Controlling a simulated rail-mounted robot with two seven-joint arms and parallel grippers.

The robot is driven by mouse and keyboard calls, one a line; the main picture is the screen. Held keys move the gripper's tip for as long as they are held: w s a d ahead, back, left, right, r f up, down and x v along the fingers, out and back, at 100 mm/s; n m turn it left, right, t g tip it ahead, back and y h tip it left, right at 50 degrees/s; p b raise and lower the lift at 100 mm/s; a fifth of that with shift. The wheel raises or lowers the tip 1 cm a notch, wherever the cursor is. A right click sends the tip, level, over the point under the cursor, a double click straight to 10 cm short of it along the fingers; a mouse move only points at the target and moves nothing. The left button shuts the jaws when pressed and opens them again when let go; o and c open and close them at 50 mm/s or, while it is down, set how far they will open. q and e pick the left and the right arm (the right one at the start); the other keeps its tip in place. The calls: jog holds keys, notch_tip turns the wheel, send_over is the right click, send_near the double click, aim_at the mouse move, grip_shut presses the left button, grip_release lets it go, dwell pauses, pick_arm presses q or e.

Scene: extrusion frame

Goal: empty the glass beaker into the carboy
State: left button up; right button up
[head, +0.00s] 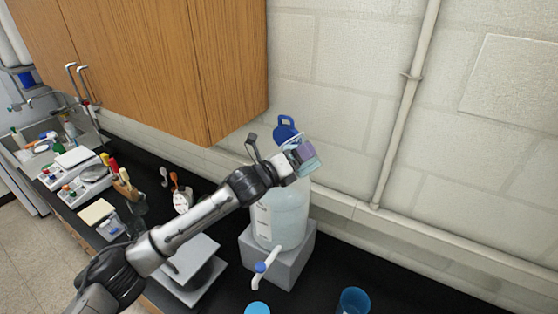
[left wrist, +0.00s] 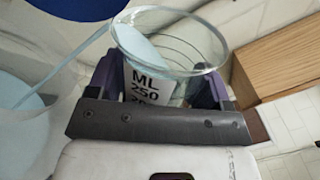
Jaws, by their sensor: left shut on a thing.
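The glass beaker (left wrist: 190,40), marked ML 250, is between the purple fingers of my left gripper (head: 298,156), which is shut on it. In the left wrist view the beaker is tilted, with pale blue liquid (left wrist: 140,46) at its rim and a thin pale blue streak running to the lower left. In the head view the beaker (head: 308,167) is above the translucent carboy (head: 287,215). The carboy stands on a grey block, and its mouth is hidden behind my gripper. A blue cap with a loop (head: 286,130) shows behind the gripper. My right gripper is out of view.
The carboy's white spigot (head: 268,261) points forward. A blue cup (head: 354,300) stands at the front. Balances (head: 90,178), a tool holder and a grey plate stand to the left. A wooden cabinet (head: 150,60) hangs above left; the wall is close behind.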

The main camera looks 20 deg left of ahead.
aim_at(293, 146)
pick_arm(q)
jog(key=shift+r+n, duration=0.3)
jog(key=shift+n, duration=0.2)
dwell(0.5)
jog(key=shift+r+n, duration=0.5)
jog(key=shift+r, duration=0.1)
jog(key=shift+r+n+p, duration=0.5)
jog(key=shift+r+p, duration=0.1)
jog(key=shift+a+r+n+t+p, duration=0.1)
jog(key=shift+r+n+t+p, duration=0.2)
jog(key=shift+n+p, duration=0.25)
dwell(0.5)
jog(key=shift+w+a+r+n+p, duration=0.1)
jog(key=shift+r+n+p, duration=0.1)
jog(key=shift+n+p, duration=0.2)
jog(key=shift+w+a+r+n+y+p, duration=0.15)
jog(key=shift+r+n+p, duration=0.1)
jog(key=shift+r, duration=0.2)
jog(key=shift+s+a+r+n+y+p, duration=0.1)
jog(key=shift+r+p, duration=0.1)
jog(key=shift+r, duration=0.2)
jog(key=shift+w+a+r+n+y+p, duration=0.15)
jog(key=shift+r+n+p, duration=0.1)
jog(key=shift+r, duration=0.2)
jog(key=r, duration=0.2)
jog(key=r+n, duration=0.1)
jog(key=shift+w+a+p, duration=0.1)
jog(key=shift+a+p, duration=0.2)
jog(key=shift+p, duration=0.05)
jog(key=shift+r+n, duration=0.35)
